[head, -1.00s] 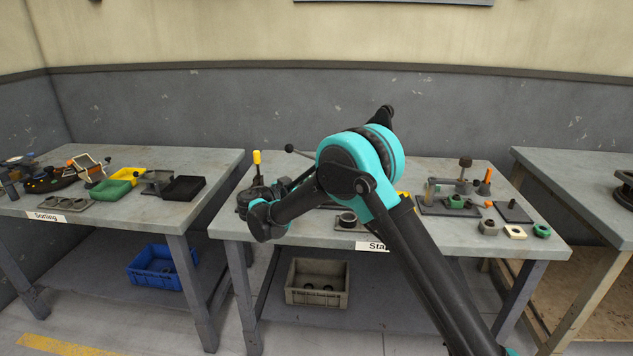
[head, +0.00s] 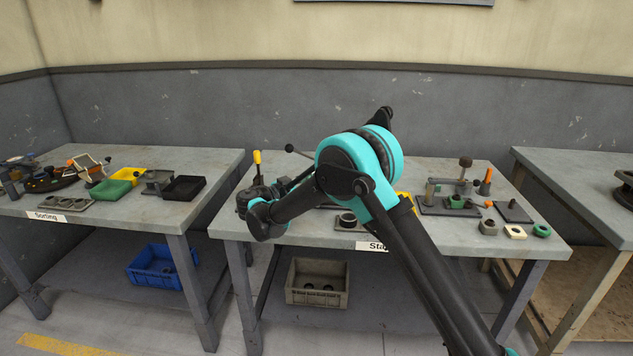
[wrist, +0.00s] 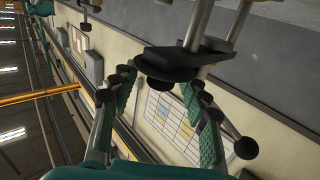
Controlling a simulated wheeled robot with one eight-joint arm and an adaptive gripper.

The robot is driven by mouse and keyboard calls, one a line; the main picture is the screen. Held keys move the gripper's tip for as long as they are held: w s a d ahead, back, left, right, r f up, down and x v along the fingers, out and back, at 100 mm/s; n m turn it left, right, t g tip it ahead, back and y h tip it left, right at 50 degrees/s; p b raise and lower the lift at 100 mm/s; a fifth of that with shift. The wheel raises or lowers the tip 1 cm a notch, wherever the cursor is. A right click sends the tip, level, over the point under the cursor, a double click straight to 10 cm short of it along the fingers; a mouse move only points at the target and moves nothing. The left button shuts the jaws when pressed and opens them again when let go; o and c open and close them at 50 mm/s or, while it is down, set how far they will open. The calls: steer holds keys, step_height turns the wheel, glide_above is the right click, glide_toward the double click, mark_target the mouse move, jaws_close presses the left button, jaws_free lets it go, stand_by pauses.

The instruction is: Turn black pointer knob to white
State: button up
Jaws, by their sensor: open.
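My gripper (wrist: 155,88) shows in the wrist view with its two green-padded fingers spread apart and nothing held between them. A dark flat piece with rounded ends (wrist: 168,66) lies beyond the fingertips, close to the right finger; I cannot tell whether they touch. I cannot tell whether this piece is the black pointer knob. A white mark for it cannot be made out. In the head view my arm covers the middle of the centre table (head: 400,238), and my gripper cannot be made out clearly there.
A yellow-handled lever (head: 257,162) stands at the table's left, and a black-ball lever (head: 290,148) behind my arm. Fixtures and small parts, including a green nut (head: 541,230), occupy the right side. The sorting table (head: 140,211) stands left. A grey crate (head: 317,298) sits below.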

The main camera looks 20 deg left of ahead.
steer(key=v, duration=1.2)
